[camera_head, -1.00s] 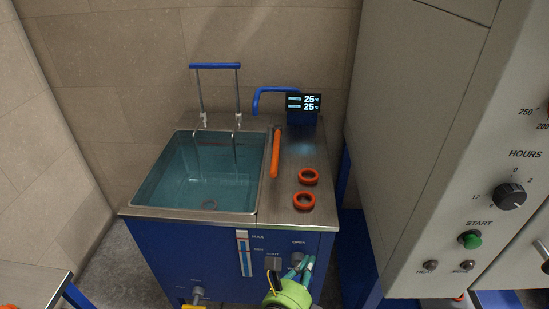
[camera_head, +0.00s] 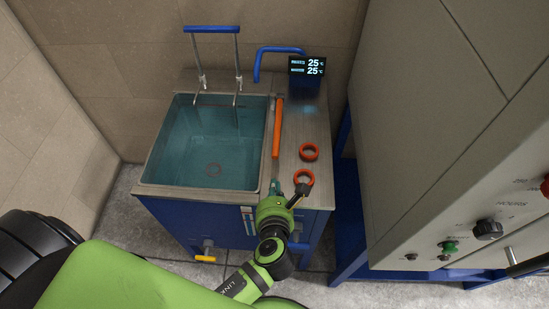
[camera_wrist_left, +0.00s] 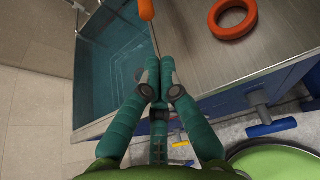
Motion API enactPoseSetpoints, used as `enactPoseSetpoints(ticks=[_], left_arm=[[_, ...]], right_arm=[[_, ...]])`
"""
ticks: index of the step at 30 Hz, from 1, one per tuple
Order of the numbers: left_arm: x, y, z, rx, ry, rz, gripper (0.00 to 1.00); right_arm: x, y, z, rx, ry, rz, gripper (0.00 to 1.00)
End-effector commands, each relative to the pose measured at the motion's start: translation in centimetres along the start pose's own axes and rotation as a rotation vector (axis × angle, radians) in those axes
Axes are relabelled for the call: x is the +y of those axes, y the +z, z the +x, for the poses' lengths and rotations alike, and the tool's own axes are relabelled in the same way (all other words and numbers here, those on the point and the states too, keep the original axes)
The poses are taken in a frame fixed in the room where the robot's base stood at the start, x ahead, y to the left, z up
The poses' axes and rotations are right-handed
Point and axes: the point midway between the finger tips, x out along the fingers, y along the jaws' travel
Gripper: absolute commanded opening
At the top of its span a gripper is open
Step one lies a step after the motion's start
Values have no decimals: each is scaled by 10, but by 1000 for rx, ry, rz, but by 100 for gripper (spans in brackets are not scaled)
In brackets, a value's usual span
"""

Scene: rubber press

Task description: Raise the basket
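The basket's blue handle bar (camera_head: 211,29) stands above the back of the blue tank. Two thin metal rods (camera_head: 239,70) run down from it into the tank. I cannot make out the basket's body in the water. My left gripper (camera_head: 275,187) is over the tank's front right edge, well in front of the handle and apart from it. In the left wrist view its teal fingers (camera_wrist_left: 158,63) are together with nothing seen between them. My right gripper is not in view.
The water-filled tank (camera_head: 160,135) has an orange bar (camera_head: 277,128) along its right side. Two orange rings (camera_head: 309,151) lie on the metal top. A temperature display (camera_head: 307,66) and blue pipe (camera_head: 277,50) stand behind. A large grey machine (camera_head: 450,130) blocks the right.

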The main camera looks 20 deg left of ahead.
Motion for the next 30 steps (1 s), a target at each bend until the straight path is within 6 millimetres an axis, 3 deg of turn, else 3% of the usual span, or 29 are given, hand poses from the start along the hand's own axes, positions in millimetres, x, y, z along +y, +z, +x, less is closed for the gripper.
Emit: enactPoseSetpoints(ticks=[8, 21, 30], left_arm=[[0, 1, 8, -2, 0, -2, 0], [-1, 1, 82, -2, -2, -4, 0], [0, 1, 100, -1, -2, -5, 0]], right_arm=[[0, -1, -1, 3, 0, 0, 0], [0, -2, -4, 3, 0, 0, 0], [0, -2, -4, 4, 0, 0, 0]])
